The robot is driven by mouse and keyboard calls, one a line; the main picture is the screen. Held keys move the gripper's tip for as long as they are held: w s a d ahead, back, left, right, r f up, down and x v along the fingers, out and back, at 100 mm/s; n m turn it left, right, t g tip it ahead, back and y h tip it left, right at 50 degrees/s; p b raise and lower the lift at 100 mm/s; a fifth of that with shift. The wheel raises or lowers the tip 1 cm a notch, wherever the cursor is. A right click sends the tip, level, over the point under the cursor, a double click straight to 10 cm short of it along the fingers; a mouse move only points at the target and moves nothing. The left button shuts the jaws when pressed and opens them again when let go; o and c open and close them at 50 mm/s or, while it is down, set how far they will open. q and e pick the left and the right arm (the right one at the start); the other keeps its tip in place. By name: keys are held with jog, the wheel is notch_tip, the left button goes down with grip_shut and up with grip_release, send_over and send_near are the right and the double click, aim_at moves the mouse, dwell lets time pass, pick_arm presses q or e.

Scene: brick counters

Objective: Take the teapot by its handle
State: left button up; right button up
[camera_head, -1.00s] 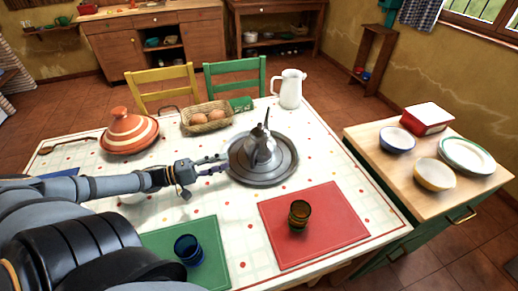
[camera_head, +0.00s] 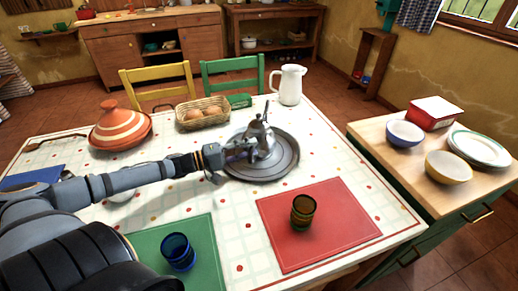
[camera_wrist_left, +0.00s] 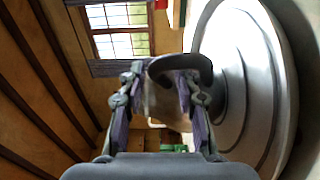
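The silver teapot (camera_head: 265,138) stands upright on a round grey metal tray (camera_head: 280,164) on the table. My left gripper (camera_head: 243,150) is at the teapot's left side, where its handle is. In the left wrist view the dark curved handle (camera_wrist_left: 182,62) lies at the fingertips of my left gripper (camera_wrist_left: 160,82). The two fingers are apart, with a gap showing between them. I cannot tell whether either finger touches the handle. The gripper hides part of the teapot's lower left side in the head view. My right gripper is not in view.
A striped tagine (camera_head: 121,128), an egg basket (camera_head: 203,114) and a white pitcher (camera_head: 290,86) stand behind.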

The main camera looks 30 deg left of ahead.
pick_arm(q)
jog(key=shift+r, duration=0.1)
grip_shut()
dwell(0.4)
jog(key=shift+r, duration=0.15)
